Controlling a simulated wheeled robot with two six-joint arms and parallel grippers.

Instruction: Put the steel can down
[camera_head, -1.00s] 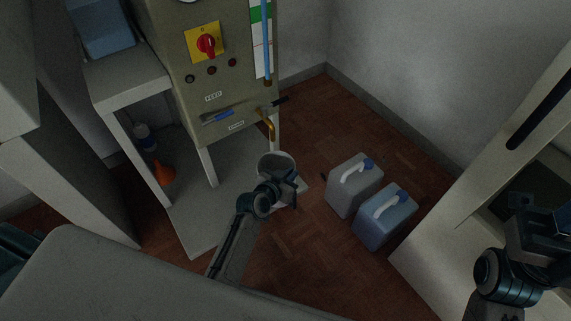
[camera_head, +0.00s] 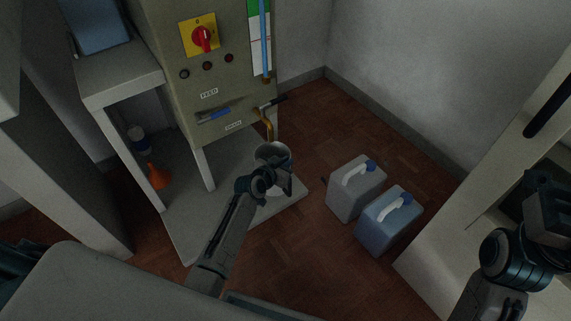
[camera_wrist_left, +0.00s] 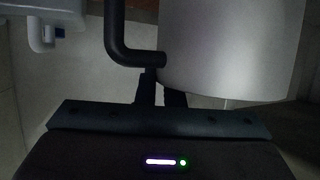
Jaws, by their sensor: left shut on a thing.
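The steel can (camera_head: 272,151) is at my left gripper (camera_head: 284,184), below the drain spout on the front of the machine. In the left wrist view the can (camera_wrist_left: 228,45) is a smooth grey cylinder with a black bent handle (camera_wrist_left: 117,38). My left gripper (camera_wrist_left: 160,94) is shut on that handle. In the head view the gripper and wrist hide the can's lower part. I cannot tell whether its bottom touches the pale base plate (camera_head: 200,225). My right gripper (camera_head: 548,212) is at the right edge, its fingers unclear.
The machine (camera_head: 225,75) has a red switch and a brass drain pipe (camera_head: 268,128). A grey jug (camera_head: 352,198) and a blue jug (camera_head: 388,228) stand on the floor to the right. An orange funnel (camera_head: 158,176) and a bottle (camera_head: 139,140) are under the side table. A pale bench is at right.

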